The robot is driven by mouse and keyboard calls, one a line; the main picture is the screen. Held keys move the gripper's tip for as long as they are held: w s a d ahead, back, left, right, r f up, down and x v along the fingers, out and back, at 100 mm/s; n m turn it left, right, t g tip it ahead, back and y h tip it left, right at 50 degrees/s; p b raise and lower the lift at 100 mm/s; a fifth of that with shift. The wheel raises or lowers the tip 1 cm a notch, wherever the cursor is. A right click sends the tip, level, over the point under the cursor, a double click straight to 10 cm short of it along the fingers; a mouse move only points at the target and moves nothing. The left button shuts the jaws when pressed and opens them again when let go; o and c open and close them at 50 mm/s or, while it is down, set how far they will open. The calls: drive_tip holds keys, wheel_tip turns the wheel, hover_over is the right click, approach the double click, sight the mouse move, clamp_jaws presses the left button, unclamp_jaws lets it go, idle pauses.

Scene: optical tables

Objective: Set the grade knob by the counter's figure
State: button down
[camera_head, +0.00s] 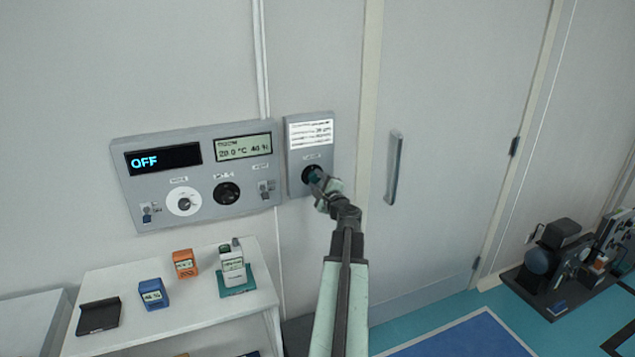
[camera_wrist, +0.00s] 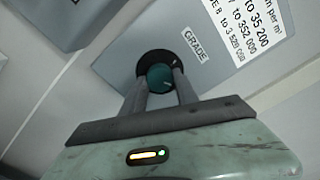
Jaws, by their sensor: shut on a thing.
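The grade knob (camera_wrist: 160,77) is a dark teal knob with a pale mark on a round black base, under a "GRADE" label (camera_wrist: 195,45) on a small grey wall panel (camera_head: 293,180). My gripper (camera_wrist: 161,86) is shut on the knob, one finger on each side; the head view shows my gripper (camera_head: 318,183) reaching it from the lower right. A white card (camera_head: 310,134) with printed lines is above the knob; the wrist view shows part of its figures. A handheld counter (camera_head: 233,265) with a small screen stands on a teal base on the white shelf; its figure is too small to read.
A larger wall panel (camera_head: 150,207) on the left has a display reading "OFF" (camera_head: 163,160), a room display (camera_head: 243,147) and two dials. Orange (camera_head: 184,263) and blue (camera_head: 153,294) devices stand on the shelf (camera_head: 200,317). A door with a handle (camera_head: 394,168) is right of my arm.

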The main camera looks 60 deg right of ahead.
drive_tip(key=c, duration=0.9)
unclamp_jaws()
drive_tip(key=shift+c, duration=0.2)
drive_tip(key=v, duration=0.7)
drive_tip(key=shift+s+a, duration=0.2)
drive_tip(key=shift+s, duration=0.15)
